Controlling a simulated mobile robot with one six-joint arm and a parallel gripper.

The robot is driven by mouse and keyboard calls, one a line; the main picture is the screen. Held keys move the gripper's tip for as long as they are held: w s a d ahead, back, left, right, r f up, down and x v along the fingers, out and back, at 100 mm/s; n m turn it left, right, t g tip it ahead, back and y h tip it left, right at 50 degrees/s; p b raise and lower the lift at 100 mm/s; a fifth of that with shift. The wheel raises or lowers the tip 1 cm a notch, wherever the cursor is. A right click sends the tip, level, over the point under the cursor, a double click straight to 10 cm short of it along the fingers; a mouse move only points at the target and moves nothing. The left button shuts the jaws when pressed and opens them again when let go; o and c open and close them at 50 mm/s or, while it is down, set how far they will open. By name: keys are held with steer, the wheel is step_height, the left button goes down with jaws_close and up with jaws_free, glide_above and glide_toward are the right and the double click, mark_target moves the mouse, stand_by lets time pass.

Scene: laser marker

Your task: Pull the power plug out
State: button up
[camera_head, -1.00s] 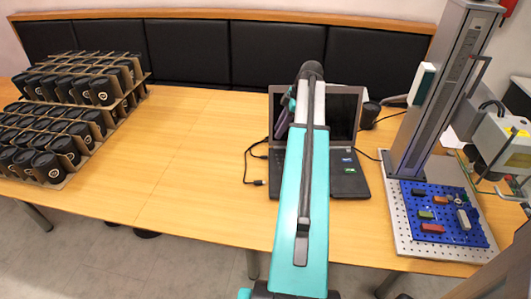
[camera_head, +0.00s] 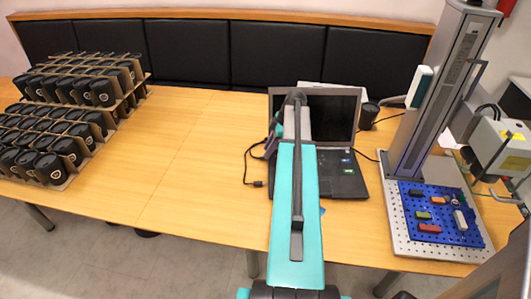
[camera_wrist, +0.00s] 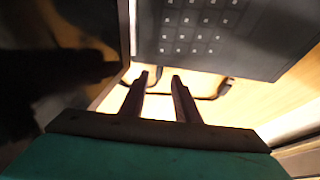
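The black laptop (camera_head: 342,180) stands open on the wooden table. In the wrist view, its keyboard side (camera_wrist: 205,35) fills the top right. A thin black cable (camera_head: 247,165) runs from the laptop's left side and ends in a small dark connector (camera_head: 258,184) on the table. In the wrist view, a dark cable (camera_wrist: 215,94) lies beyond my fingers. My gripper (camera_wrist: 159,78) is open, its two fingers apart beside the laptop's edge, with no object clearly held between them. In the head view, my arm covers part of the laptop and its left edge, so the plug's seat is hidden.
Black lidded cups in cardboard holders (camera_head: 62,134) fill the table's left. A laser marker column (camera_head: 438,90) and blue perforated plate (camera_head: 440,215) stand at right. The table's middle left (camera_head: 190,150) is clear.

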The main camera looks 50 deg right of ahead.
steer(key=shift+x, duration=1.35)
jaws_close()
